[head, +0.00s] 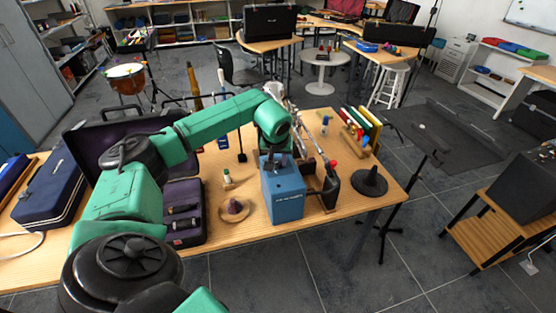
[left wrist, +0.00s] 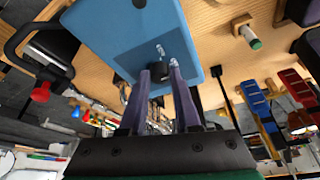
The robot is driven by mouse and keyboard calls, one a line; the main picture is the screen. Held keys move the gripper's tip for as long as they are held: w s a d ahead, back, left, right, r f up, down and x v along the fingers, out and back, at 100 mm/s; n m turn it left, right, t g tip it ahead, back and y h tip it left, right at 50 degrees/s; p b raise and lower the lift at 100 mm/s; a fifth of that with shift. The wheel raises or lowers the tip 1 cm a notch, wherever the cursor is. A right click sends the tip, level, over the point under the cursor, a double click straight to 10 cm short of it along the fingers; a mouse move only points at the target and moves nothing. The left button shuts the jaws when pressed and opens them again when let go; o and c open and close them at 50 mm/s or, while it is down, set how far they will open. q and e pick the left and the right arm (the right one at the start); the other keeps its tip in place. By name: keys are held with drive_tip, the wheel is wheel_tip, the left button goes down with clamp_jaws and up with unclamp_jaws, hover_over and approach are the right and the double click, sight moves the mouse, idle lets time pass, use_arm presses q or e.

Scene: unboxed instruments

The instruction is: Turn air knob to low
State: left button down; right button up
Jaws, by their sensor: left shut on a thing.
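A blue box (head: 284,197) stands upright near the front edge of the wooden table in the head view. It also fills the upper middle of the left wrist view (left wrist: 125,35). A small black knob (left wrist: 158,70) is on its top face. My left gripper (head: 276,160) points down at the top of the box. Its two fingers close on the knob from both sides in the left wrist view (left wrist: 160,78). The knob is hidden by the gripper in the head view. I cannot read its marking or setting. My right gripper is not in view.
A black cone-shaped stand (head: 370,182) and a black item with a red knob (head: 331,187) are right of the box. A wooden cone-like piece (head: 233,209) and an open purple-lined case (head: 183,222) lie to the left.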

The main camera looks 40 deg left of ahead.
use_arm(q)
drive_tip(key=shift+n, duration=0.3)
drive_tip(key=n, duration=0.2)
drive_tip(key=n+g+y+p, duration=0.1)
drive_tip(key=n, duration=0.2)
drive_tip(key=shift+w+d+r+n+g+y, duration=0.15)
drive_tip(key=shift+w+n+g+y, duration=0.15)
drive_tip(key=shift+y, duration=0.1)
drive_tip(key=n+g+p, duration=0.1)
drive_tip(key=n+g, duration=0.1)
drive_tip(key=n, duration=0.3)
drive_tip(key=shift+w+n, duration=0.15)
drive_tip(key=shift+n, duration=0.15)
drive_tip(key=c, duration=0.6)
unclamp_jaws()
